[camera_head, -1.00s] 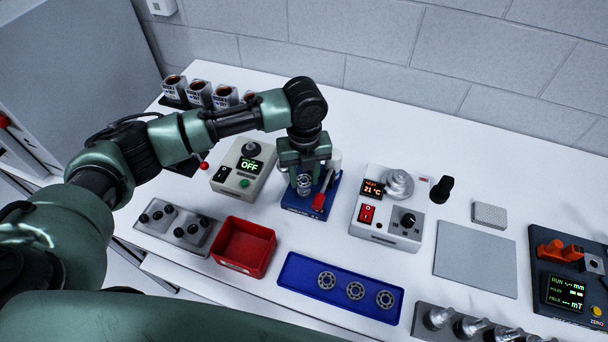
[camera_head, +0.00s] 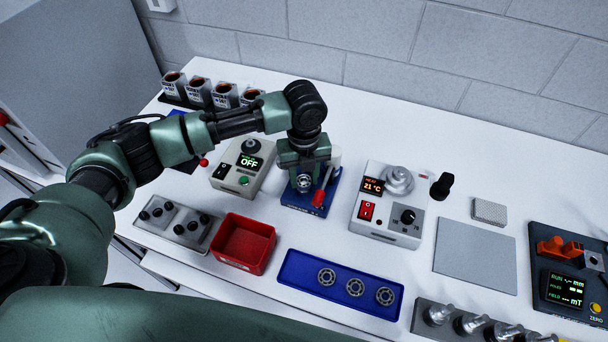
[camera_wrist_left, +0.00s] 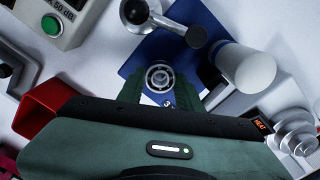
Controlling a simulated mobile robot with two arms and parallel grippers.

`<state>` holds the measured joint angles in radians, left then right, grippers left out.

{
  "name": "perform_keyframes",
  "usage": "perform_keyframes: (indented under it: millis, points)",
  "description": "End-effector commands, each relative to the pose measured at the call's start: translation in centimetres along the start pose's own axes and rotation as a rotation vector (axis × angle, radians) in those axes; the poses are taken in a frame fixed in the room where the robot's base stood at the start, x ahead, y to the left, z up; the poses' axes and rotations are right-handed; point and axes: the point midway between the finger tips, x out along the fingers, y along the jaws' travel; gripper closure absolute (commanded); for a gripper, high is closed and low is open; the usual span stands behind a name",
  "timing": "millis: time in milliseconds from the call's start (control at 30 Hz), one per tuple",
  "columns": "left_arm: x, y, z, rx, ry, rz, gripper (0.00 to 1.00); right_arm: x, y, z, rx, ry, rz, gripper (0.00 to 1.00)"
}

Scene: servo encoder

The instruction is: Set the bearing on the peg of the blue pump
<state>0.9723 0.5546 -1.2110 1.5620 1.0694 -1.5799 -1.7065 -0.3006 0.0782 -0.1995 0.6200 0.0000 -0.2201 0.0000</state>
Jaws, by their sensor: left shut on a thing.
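In the left wrist view the bearing (camera_wrist_left: 160,77) lies between the green fingers, above or on the blue base (camera_wrist_left: 135,65). The peg is hidden, and I cannot tell whether the bearing is around it. My right gripper is not in view.
A blue tray (camera_head: 300,280) with three bearings and an empty red bin (camera_head: 243,245) stand in front. A grey control box (camera_head: 243,167) is left of the pump, a heater unit (camera_head: 388,205) right. A grey mat (camera_head: 476,258) is clear.

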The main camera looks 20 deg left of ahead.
Motion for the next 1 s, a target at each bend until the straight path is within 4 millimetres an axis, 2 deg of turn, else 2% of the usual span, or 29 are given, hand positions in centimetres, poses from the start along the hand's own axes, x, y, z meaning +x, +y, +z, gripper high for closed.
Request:
perform_keyframes:
  millis: [267,533,567,633,667,833,867,900,1000]
  points:
    - [0.96,0.01,-0.02,-0.001,0.001,0.0,1.0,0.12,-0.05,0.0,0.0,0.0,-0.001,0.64]
    - [1.05,0.0,0.0,0.0,0.0,0.0,1.0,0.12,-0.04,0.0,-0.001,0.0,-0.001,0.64]
    - [1.04,0.0,0.0,0.0,0.0,0.0,0.62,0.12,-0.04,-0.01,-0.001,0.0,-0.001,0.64]
    - [1.04,0.0,0.0,0.0,0.0,0.0,0.43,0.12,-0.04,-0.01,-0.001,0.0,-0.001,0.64]
    - [1.04,0.0,0.0,0.0,0.0,0.0,0.39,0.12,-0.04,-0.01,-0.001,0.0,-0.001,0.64]
    - [1.04,0.0,-0.01,0.0,0.0,0.0,0.39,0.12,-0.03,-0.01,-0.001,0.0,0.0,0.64]
    - [1.06,0.01,-0.02,0.0,0.0,0.0,0.37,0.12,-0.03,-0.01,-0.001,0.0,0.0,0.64]
    - [1.06,0.01,-0.02,0.0,0.0,0.0,0.26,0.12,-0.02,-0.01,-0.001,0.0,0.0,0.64]
    - [1.04,-0.04,-0.04,0.001,0.0,-0.001,0.25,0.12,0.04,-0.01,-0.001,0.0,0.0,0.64]
